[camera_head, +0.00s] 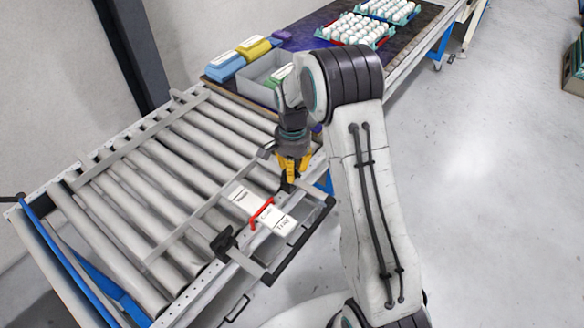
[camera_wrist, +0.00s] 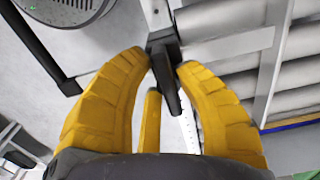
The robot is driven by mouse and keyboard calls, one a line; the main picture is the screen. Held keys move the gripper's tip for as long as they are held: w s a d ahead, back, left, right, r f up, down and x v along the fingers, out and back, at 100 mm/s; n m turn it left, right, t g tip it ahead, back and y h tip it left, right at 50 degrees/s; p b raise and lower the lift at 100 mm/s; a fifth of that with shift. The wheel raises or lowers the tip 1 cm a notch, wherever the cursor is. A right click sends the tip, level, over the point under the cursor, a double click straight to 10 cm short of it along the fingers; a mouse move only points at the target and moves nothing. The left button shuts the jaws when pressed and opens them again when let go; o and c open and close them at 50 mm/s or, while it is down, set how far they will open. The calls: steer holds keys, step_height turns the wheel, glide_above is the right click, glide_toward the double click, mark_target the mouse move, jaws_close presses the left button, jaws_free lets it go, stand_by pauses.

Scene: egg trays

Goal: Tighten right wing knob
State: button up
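The right wing knob (camera_head: 287,185) is a small black piece at the right end of the grey guide bar on the roller conveyor. My gripper (camera_head: 292,168), with yellow fingers, points down right over it. In the wrist view the black knob (camera_wrist: 168,75) lies between the tips of my two large fingers (camera_wrist: 163,64), with its narrow wing pointing toward the palm. The fingers are spread apart around it; contact is not clear. A third, thinner finger (camera_wrist: 151,115) stands to the left of the wing. The left wing knob (camera_head: 225,241), also black, sits clear of my gripper.
A grey bracket with a black-edged frame (camera_head: 301,240) sticks out at the conveyor's front. White labels (camera_head: 284,221) and a red strip (camera_head: 262,213) lie between the knobs. Rollers (camera_head: 150,195) fill the left; a grey bin (camera_head: 262,77) and egg trays (camera_head: 352,28) stand behind.

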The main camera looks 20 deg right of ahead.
steer(key=o, duration=0.5)
steer(key=shift+w+r, duration=0.1)
steer(key=shift+r, duration=0.15)
step_height(320, 180, up, 12)
steer(key=shift+f, duration=0.15)
stand_by(0.3)
stand_by(0.4)
